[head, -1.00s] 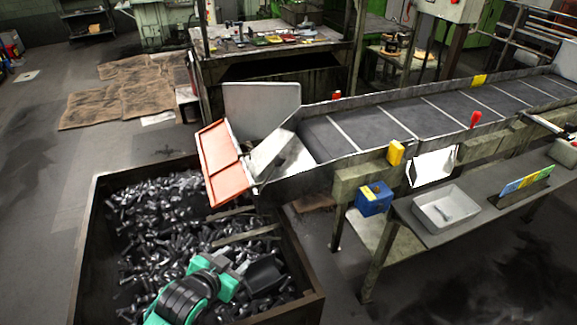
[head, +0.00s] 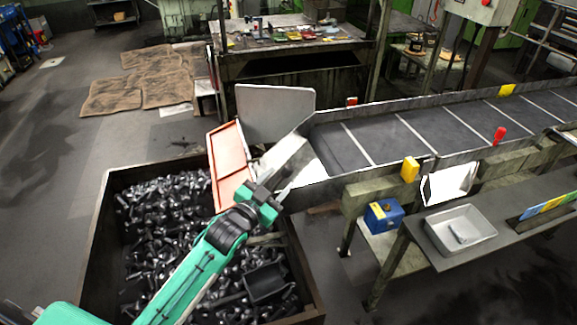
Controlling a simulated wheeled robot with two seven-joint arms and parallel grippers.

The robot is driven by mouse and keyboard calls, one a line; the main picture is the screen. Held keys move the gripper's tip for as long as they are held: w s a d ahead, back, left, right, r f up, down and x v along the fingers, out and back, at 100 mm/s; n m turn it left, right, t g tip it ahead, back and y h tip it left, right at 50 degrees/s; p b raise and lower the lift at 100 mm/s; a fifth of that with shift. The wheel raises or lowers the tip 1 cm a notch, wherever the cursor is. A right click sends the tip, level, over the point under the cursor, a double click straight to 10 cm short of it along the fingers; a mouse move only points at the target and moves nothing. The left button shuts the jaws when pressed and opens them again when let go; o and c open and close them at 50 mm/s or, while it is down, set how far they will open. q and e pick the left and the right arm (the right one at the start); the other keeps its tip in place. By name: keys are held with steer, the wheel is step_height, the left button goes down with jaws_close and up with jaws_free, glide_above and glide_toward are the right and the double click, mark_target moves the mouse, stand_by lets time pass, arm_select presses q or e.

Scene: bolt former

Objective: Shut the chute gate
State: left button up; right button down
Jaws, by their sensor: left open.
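My left arm reaches up from the bottom left over the bin. My left gripper (head: 283,186) is open at the chute's mouth, just right of the gate's lower edge. It covers part of the gate's lower corner and the chute lip. I cannot tell whether it touches either. My right gripper is out of view.
A dark bin (head: 100,235) full of loose bolts lies below the gate, with a black scoop (head: 266,283) in it. The conveyor (head: 400,135) runs off to the right. A grey tray (head: 461,230) and a blue box (head: 384,216) are at the right.

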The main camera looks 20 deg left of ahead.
mark_target(284, 175)
arm_select(q)
steer(key=shift+p+x, duration=0.65)
steer(key=shift+x, duration=2.15)
steer(key=shift+c, duration=0.2)
jaws_close()
